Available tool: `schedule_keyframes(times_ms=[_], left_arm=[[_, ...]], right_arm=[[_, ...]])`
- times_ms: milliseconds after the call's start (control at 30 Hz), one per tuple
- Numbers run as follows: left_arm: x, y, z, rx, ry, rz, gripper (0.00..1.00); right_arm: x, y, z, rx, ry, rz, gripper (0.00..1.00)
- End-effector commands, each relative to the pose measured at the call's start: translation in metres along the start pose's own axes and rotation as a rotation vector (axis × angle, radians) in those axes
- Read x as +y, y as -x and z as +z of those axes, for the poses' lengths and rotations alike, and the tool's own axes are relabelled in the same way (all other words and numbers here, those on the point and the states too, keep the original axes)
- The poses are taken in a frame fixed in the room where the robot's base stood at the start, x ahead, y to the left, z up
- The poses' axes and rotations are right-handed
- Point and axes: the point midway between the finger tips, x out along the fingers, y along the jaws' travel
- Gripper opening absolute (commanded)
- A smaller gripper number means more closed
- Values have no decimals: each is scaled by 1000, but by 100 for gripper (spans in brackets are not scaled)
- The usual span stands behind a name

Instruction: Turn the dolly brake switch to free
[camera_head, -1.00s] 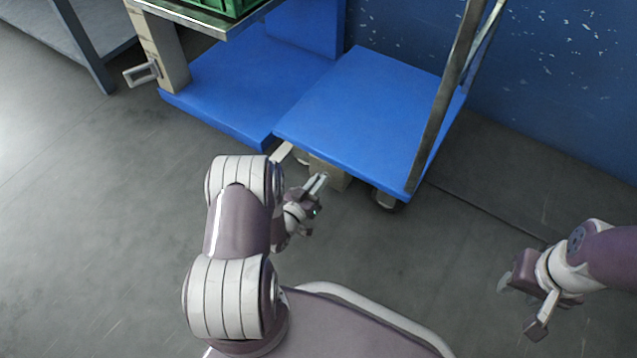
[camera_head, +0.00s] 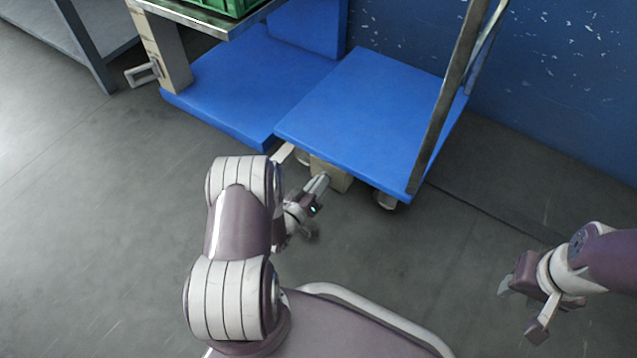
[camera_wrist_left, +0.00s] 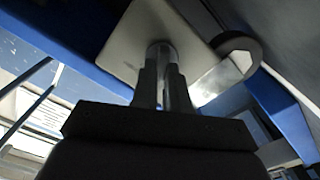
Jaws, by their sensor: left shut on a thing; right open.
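The blue dolly (camera_head: 360,115) stands at the centre in the head view, its metal handle posts at its right side. A beige brake box (camera_head: 334,174) sits under its front edge. My left gripper (camera_head: 322,182) is at the front of this box. In the left wrist view my left gripper (camera_wrist_left: 165,85) is shut on the small round brake switch (camera_wrist_left: 161,50), which stands out from the pale box face (camera_wrist_left: 135,42). The switch's setting cannot be read. My right gripper (camera_head: 521,308) is open and empty, out over the floor at the right.
Another blue base (camera_head: 225,95) with a metal-edged table and a green crate (camera_head: 232,5) stands left of the dolly. A grey shelf (camera_head: 85,30) is at the far left. A blue wall (camera_head: 560,80) is behind. The grey floor in front is clear.

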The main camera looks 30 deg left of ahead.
Motion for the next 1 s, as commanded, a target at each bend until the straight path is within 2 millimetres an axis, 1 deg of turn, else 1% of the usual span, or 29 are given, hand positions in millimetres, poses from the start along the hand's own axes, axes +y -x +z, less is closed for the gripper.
schedule_keyframes(times_ms=[67,100,167,433,567,667,900,1000], left_arm=[[0,1,1,-3,2,-2,0],[0,1,1,-3,2,-2,20],[0,1,1,-2,1,-2,39],[0,1,0,-1,0,-1,39],[0,9,-2,-2,2,-3,39],[2,26,-4,-1,2,-5,39],[1,90,-5,1,3,-9,39],[1,110,-3,1,3,-7,39]], right_arm=[[0,0,0,0,0,0,43],[0,0,0,0,0,0,43],[0,0,0,0,0,0,43],[0,0,0,0,0,0,43],[0,7,-1,0,0,0,43],[0,18,-2,0,0,0,43],[0,45,-5,0,0,0,43],[0,50,-6,0,0,0,43]])
